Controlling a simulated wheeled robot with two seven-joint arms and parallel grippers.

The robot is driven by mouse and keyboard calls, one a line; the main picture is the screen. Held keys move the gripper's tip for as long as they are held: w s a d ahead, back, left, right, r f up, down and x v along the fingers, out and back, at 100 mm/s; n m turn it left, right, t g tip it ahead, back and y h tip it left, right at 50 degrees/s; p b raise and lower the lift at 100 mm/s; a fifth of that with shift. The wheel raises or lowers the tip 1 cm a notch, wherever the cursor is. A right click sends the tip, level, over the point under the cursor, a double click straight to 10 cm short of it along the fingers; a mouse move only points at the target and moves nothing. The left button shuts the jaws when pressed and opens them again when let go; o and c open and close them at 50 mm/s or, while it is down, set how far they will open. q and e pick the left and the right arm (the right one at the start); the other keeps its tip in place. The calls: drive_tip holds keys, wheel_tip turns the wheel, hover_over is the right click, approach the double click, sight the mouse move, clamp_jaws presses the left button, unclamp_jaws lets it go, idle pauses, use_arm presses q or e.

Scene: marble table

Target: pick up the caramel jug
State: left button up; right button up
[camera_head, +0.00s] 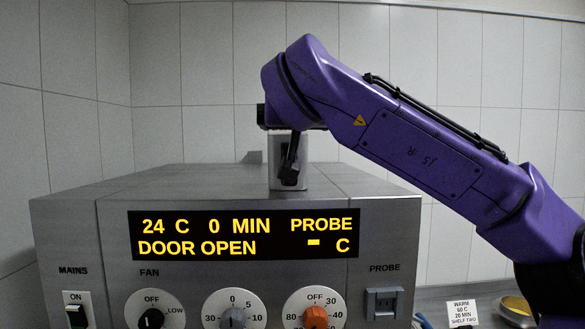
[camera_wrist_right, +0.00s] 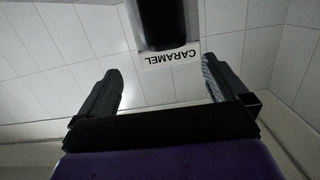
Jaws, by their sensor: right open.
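The caramel jug shows in the right wrist view as a dark rounded part (camera_wrist_right: 163,22) with a white label reading CARAMEL, upside down in the picture. In the head view a pale grey upright container (camera_head: 301,160), seemingly this jug, stands on top of the steel oven, partly hidden by my right gripper (camera_head: 289,165). In the wrist view my right gripper (camera_wrist_right: 160,65) is open, with the label seen between its two fingertips. I cannot tell whether either finger touches the jug. My left gripper is not in view.
The steel oven (camera_head: 75,222) fills the front, with a lit display reading DOOR OPEN, a switch and several knobs. Its top is mostly bare around the container. A small sign (camera_head: 462,312) and a yellow-filled round dish (camera_head: 515,307) are at the lower right. A tiled wall stands behind.

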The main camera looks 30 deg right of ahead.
sight(287, 132)
drive_tip(key=w, duration=0.2)
drive_tip(key=w+d+f, duration=0.1)
drive_tip(key=w, duration=0.2)
drive_tip(key=w+d+f, duration=0.1)
drive_tip(key=w, duration=0.2)
drive_tip(key=shift+d+f, duration=0.15)
drive_tip(key=shift+f, duration=0.1)
drive_tip(key=shift+s+r, duration=0.25)
drive_tip(key=shift+s, duration=0.3)
drive_tip(key=shift+s+r, duration=0.2)
drive_tip(key=shift+s, duration=0.3)
drive_tip(key=c, duration=0.7)
drive_tip(key=shift+s, duration=0.25)
drive_tip(key=c, duration=0.5)
drive_tip(key=shift+w, duration=0.15)
drive_tip(key=c, duration=0.5)
drive_tip(key=shift+w+f, duration=0.1)
drive_tip(key=shift+w, duration=0.2)
clamp_jaws()
drive_tip(key=shift+w+f, duration=0.1)
drive_tip(key=shift+w, duration=0.2)
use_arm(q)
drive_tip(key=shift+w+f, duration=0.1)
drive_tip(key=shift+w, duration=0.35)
use_arm(e)
drive_tip(key=shift+s, duration=0.4)
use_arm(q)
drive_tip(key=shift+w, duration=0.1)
use_arm(e)
drive_tip(key=shift+w, duration=0.25)
